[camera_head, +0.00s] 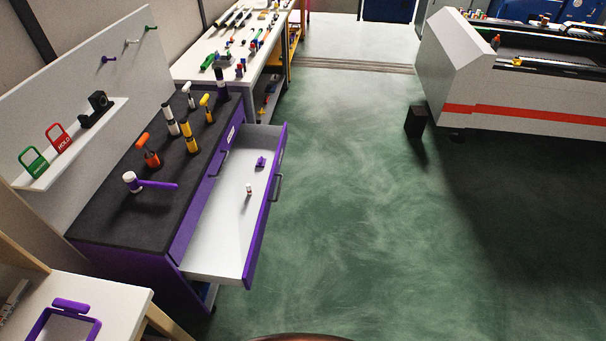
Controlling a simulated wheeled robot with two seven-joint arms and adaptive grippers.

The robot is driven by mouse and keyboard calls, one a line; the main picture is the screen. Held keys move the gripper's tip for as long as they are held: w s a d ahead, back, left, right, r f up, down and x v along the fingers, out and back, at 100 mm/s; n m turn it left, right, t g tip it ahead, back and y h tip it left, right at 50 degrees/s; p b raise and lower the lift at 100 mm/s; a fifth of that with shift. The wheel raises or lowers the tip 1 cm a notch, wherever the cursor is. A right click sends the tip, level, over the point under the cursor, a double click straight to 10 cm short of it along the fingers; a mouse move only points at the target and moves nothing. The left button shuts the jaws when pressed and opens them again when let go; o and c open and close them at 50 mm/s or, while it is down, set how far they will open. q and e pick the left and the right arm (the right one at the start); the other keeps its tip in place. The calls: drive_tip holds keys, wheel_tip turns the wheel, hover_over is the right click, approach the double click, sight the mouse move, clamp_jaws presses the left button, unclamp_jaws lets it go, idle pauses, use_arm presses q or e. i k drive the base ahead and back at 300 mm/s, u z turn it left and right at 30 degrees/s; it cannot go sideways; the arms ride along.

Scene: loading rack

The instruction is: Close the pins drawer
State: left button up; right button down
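A purple-fronted drawer (218,243) with a white inside is pulled out to the right from the purple workbench (113,264). A dark handle (278,187) is on its front. A small purple piece (261,162) and a small white piece with a reddish part (249,189) lie in the drawer. I cannot read the label on the bench front, so I cannot tell if this is the pins drawer. Neither of my grippers shows in the head view.
The black bench top (105,215) holds several coloured tools, including a purple-handled mallet (150,184). A white table (120,294) stands at the lower left. A white and red machine (520,113) is at the upper right. The green floor (370,220) right of the drawer is clear.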

sight(223, 247)
drive_tip(key=z, duration=0.2)
drive_tip(key=i, duration=0.65)
drive_tip(key=u, duration=0.7)
drive_tip(key=i, duration=0.5)
drive_tip(key=u, duration=0.55)
